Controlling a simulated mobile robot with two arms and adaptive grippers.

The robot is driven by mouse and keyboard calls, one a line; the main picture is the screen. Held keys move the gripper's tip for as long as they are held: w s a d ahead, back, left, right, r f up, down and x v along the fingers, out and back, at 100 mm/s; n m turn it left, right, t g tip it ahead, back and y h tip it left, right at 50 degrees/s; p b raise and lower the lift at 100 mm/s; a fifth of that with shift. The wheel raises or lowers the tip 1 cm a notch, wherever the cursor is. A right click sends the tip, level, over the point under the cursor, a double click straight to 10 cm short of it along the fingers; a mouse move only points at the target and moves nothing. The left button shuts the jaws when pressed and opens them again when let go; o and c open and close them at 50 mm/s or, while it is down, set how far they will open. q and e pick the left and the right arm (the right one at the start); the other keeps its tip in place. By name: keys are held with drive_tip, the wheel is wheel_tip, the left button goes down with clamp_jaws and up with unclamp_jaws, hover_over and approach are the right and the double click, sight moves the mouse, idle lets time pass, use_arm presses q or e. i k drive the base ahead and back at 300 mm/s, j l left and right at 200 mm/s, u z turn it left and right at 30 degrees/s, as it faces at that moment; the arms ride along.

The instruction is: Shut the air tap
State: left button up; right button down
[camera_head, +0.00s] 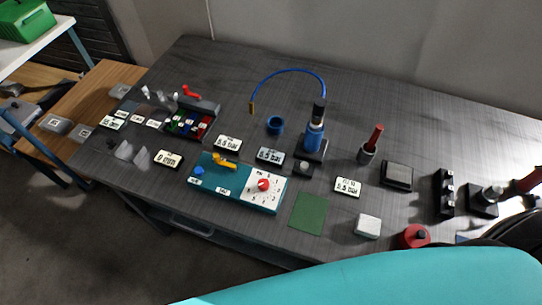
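A teal and white box (209,187) lies near the front edge of the table, left of centre. On its top are a yellow lever (224,161), a blue knob (199,170) and a red knob (264,185) on the white dial face. A red lever (191,92) stands on a grey block at the back left. No label that I can read marks either lever as the air tap, and I cannot tell open from shut. Neither of my grippers shows clearly in the head view.
The dark table (390,110) also holds a blue bottle-like device (314,138) with a blue hose (288,71), several white label plates, a green mat (308,213), and black stands (444,192) at the right. A large teal shape covers the bottom right. The back right is clear.

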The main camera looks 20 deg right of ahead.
sight(216, 156)
drive_tip(key=j+z, duration=0.25)
drive_tip(key=j, duration=0.15)
drive_tip(key=k+j+z, duration=0.2)
drive_tip(key=j, duration=0.15)
drive_tip(key=j+z, duration=0.25)
drive_tip(key=k+j, duration=0.05)
drive_tip(key=j, duration=0.05)
